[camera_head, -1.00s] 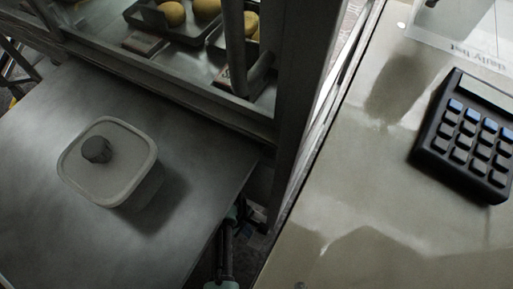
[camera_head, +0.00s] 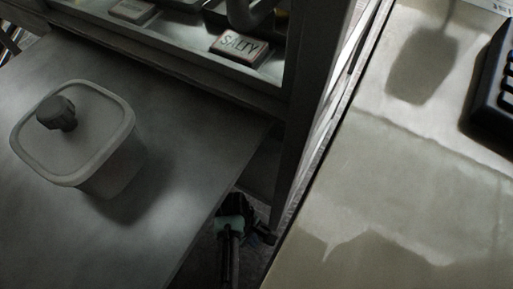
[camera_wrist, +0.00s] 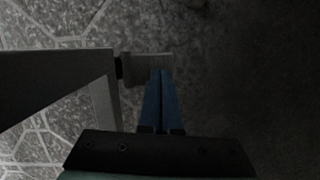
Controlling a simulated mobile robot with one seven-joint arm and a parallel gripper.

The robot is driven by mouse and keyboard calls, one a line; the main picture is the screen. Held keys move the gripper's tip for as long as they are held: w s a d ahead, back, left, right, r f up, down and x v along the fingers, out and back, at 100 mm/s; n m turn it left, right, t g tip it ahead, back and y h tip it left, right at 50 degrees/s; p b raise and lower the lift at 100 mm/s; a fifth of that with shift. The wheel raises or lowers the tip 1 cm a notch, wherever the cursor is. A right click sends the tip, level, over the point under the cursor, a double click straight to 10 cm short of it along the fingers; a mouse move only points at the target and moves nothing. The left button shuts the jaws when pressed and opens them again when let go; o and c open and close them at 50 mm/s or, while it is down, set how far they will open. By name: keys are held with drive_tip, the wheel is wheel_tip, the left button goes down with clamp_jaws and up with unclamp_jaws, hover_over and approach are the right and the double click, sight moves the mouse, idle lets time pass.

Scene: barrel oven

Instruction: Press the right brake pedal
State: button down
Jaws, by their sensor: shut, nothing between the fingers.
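In the wrist view, the two blue fingers of my gripper (camera_wrist: 161,75) are shut and empty, pointing toward the top of the picture. A small grey block (camera_wrist: 148,69), which looks like a brake pedal, sits at the fingertips, joined by a dark piece to a grey bar on the left. The fingertips overlap its right part; I cannot tell whether they touch it or whether it is pressed. In the head view, my gripper (camera_head: 242,206) is low in the gap between the metal table and the counter. The pedal is not visible there.
A lidded container (camera_head: 112,178) stands on the grey metal table (camera_head: 190,215) at left. A glossy counter (camera_head: 390,190) with a black keypad device (camera_head: 490,120) is at right. A framed cabinet with a "SALTY" label (camera_head: 240,45) stands behind. The gap between is narrow.

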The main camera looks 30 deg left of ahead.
drive_tip(key=shift+f, duration=0.1)
drive_tip(key=shift+f+b, duration=0.65)
drive_tip(key=shift+f, duration=0.3)
drive_tip(key=shift+w+a+r+p, duration=0.1)
drive_tip(key=shift+a+r+p, duration=0.2)
drive_tip(key=shift+w+a+r+p, duration=0.1)
drive_tip(key=shift+a+r+p, duration=0.1)
drive_tip(key=shift+a, duration=0.4)
drive_tip(key=shift+w+a+r+p, duration=0.1)
drive_tip(key=shift+a+p, duration=0.05)
drive_tip(key=shift+a, duration=0.45)
drive_tip(key=p+v, duration=0.9)
drive_tip(key=v, duration=0.4)
